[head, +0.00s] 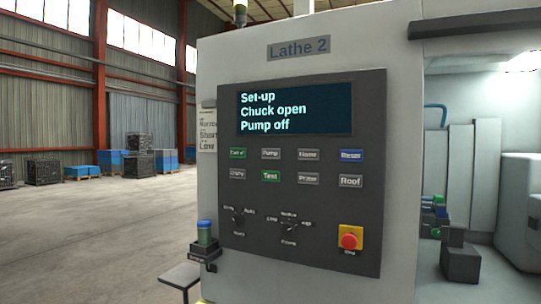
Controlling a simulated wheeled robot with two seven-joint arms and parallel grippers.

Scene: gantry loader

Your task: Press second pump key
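The control panel (300,210) of the machine marked "Lathe 2" faces me, slightly turned. A grey key that reads "Pump" (270,154) is second from the left in the top key row. I make out no other key that clearly reads "Pump"; the grey key below and right of it (308,178) has a small label, perhaps "Primer". The screen (295,110) reads "Set-up", "Chuck open", "Pump off". Neither of my grippers is in view.
Other keys include a green "Test" (271,176), a blue "Reset" (351,156) and a grey "Roof" (350,181). Rotary switches (290,229) and a red stop button (350,241) sit lower. A blue-topped container (204,232) stands at the panel's left. Open floor (95,235) lies left.

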